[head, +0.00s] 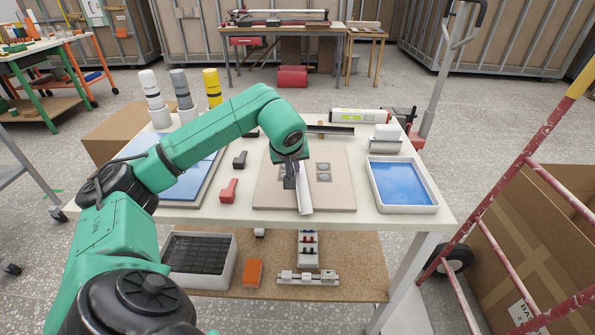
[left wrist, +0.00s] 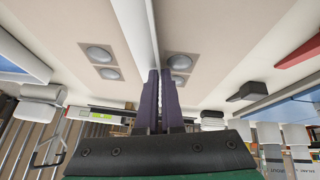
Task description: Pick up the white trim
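The white trim (head: 305,200) is a narrow white strip over the beige board (head: 335,195) in the middle of the table. It also shows in the left wrist view (left wrist: 137,28), running up to my fingers. My left gripper (head: 291,180) points down at it, and in the left wrist view its two dark fingers (left wrist: 160,85) are close together with the strip's end between them. The fingers hide part of the strip. I cannot tell whether the strip touches the board. My right gripper does not show.
A tray of blue liquid (head: 402,182) stands right of the board. A red block (head: 229,191) and a dark block (head: 240,160) lie left of it. Several bottles (head: 183,90) stand at the back left. A red ladder-like frame (head: 500,200) stands right of the table (head: 425,218).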

